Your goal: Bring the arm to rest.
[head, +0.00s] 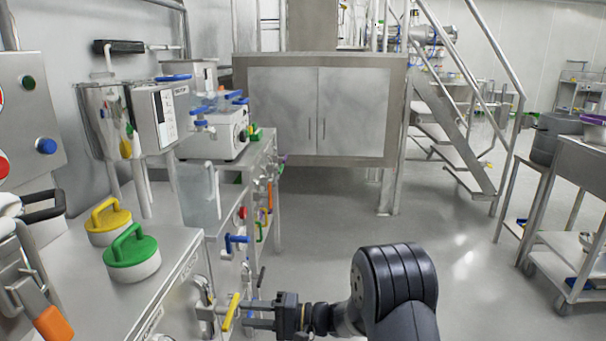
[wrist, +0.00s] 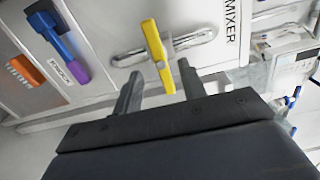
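My gripper (head: 243,314) is low in the head view, reaching left from my dark arm toward the front of the steel bench. In the wrist view my gripper (wrist: 160,72) is open, its two fingers well apart. A yellow lever handle (wrist: 154,42) on a metal fitting shows ahead of the fingers, and its near end appears between them with gaps on both sides. The yellow handle (head: 231,312) also shows at the fingertips in the head view. I cannot tell how deep it sits between the fingers. Nothing is held.
The bench front carries a blue handle (head: 236,239) and other coloured handles. Yellow (head: 108,221) and green (head: 131,251) handled lids sit on the bench top. A steel cabinet (head: 318,112) and stairs stand behind. A cart (head: 575,190) is at the right. The floor between is clear.

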